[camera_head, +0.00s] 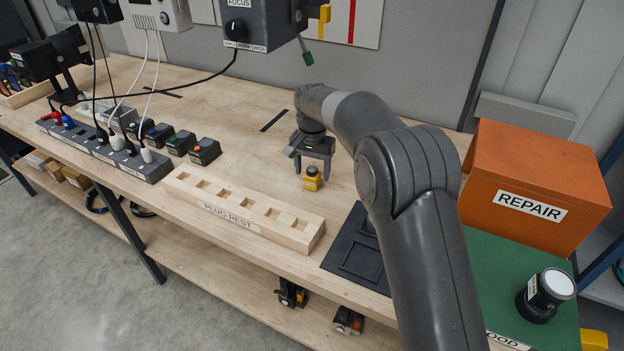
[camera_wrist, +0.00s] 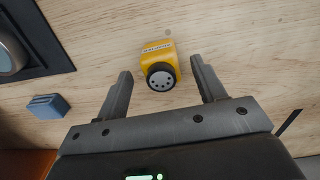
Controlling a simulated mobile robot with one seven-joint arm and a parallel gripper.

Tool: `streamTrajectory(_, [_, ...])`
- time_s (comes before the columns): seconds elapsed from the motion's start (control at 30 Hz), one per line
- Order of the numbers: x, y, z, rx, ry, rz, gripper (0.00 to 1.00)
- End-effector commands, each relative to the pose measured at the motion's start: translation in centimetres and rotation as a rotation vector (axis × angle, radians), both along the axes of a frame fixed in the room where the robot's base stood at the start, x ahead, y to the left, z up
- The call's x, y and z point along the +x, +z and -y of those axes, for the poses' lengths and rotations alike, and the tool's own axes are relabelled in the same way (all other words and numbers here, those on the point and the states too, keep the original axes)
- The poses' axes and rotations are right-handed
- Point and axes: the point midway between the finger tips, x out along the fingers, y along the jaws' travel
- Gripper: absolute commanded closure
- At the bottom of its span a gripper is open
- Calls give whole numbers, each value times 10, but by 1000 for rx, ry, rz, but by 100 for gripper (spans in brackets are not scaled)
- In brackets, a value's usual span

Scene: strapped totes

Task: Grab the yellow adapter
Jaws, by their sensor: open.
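The yellow adapter (camera_head: 312,178) stands on the wooden bench top, just behind the right end of the plug rest (camera_head: 245,212). My gripper (camera_head: 312,170) is open above the bench, close to the adapter. In the wrist view its two fingers (camera_wrist: 163,82) lie to either side of the adapter, with gaps between; the adapter sits near and slightly beyond the fingertips. Nothing is held.
A black tray (camera_head: 358,250) lies right of the plug rest. Several small dark plugs (camera_head: 205,151) and a power strip (camera_head: 150,168) are at left. A small blue block (camera_wrist: 48,106) shows in the wrist view.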

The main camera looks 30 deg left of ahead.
Motion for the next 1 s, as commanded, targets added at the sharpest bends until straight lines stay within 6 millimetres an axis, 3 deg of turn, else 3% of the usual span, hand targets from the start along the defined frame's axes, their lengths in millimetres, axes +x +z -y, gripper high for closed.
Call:
streamTrajectory(0.2, [0, -33, -1, -1, 0, -2, 36])
streamTrajectory(0.43, [0, -36, -1, 0, 0, -1, 36])
streamTrajectory(1.0, [0, -35, -1, 0, 0, 0, 82])
